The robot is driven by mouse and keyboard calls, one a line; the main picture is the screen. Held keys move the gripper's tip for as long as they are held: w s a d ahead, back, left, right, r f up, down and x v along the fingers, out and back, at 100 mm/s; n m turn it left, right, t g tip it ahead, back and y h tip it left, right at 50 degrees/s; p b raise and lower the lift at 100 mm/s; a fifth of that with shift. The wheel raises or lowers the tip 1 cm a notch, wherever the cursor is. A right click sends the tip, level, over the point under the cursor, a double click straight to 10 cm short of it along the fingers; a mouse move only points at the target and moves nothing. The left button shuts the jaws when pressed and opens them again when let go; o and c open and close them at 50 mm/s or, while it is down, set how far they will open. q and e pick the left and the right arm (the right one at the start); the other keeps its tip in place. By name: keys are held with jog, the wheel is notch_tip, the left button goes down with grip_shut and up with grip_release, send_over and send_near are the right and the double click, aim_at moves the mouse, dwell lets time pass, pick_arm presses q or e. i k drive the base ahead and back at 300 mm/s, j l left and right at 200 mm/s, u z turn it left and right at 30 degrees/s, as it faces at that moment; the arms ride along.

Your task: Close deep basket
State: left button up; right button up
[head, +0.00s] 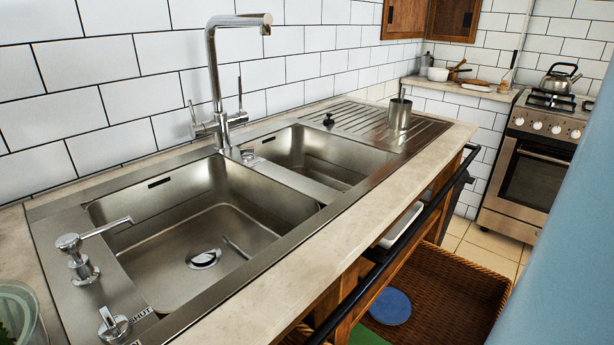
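A deep brown woven basket (462,286) is at the lower right, below the counter's front edge. It sticks out into the room from under the counter, and its open top shows. Inside it lie a round blue item (385,306) and a flat green item (366,336), partly cut off by the frame. The basket's near end is outside the frame. Neither of my grippers is in view.
A dark rail (400,247) runs along the front of the counter (330,235). A double sink (190,240) with a tall tap fills the counter. A stove (535,165) stands at the far right, beyond some tiled floor (487,248).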

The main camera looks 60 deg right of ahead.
aim_at(455, 301)
jog(key=k+l+z, duration=0.25)
jog(key=z, duration=0.2)
jog(key=k+l+z, duration=0.2)
jog(key=l+z, duration=0.25)
jog(key=z, duration=1.35)
jog(key=k+l+u, duration=0.1)
jog(key=l+u, duration=0.25)
jog(key=k+l+u, duration=0.1)
jog(key=l+u, duration=0.25)
